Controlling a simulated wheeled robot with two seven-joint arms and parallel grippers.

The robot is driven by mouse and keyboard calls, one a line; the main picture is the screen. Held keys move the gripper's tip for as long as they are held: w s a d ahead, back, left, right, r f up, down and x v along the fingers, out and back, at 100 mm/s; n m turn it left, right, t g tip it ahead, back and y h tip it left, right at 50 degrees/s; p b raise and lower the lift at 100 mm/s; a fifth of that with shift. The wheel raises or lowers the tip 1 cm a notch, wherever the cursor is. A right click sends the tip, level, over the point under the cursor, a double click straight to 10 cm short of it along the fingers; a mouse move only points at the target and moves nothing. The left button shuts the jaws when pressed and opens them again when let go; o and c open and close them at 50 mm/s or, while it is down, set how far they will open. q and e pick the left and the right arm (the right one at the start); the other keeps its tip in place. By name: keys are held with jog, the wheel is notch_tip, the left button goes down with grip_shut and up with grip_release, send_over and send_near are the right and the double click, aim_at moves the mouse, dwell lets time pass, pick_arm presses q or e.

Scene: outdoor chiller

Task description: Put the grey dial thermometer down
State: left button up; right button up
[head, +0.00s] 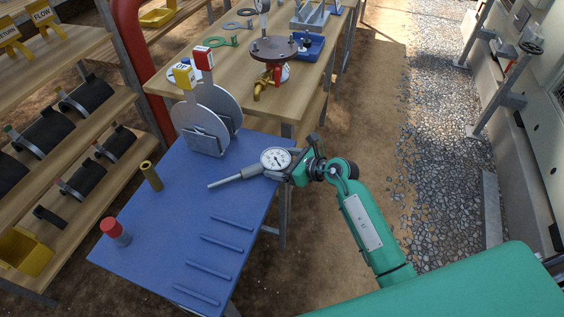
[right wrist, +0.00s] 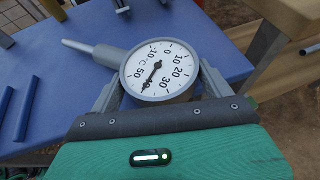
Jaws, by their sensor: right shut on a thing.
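The grey dial thermometer (head: 275,159) has a round white face and a thin grey stem pointing left. My right gripper (head: 284,168) is shut on it at the right edge of the blue table (head: 180,227). In the right wrist view the thermometer's dial (right wrist: 159,70) sits between the two fingers (right wrist: 160,85), with its stem reaching to the upper left over the blue top. I cannot tell whether the thermometer touches the table or hangs just above it. My left gripper is not in view.
Two round grey plates with yellow (head: 184,76) and red (head: 204,59) tags stand in a holder at the back. A brass tube (head: 151,175) and a red-capped cylinder (head: 115,231) stand at left. Several blue bars (head: 209,268) line the front. The middle is clear.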

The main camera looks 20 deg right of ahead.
jog(key=shift+f, duration=0.15)
jog(key=o, duration=0.9)
jog(key=shift+o, duration=0.7)
jog(key=shift+r, duration=0.25)
jog(key=v, duration=0.4)
jog(key=shift+f, duration=0.15)
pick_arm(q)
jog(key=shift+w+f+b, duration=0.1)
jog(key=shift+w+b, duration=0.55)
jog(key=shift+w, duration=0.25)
pick_arm(e)
jog(key=v, duration=0.8)
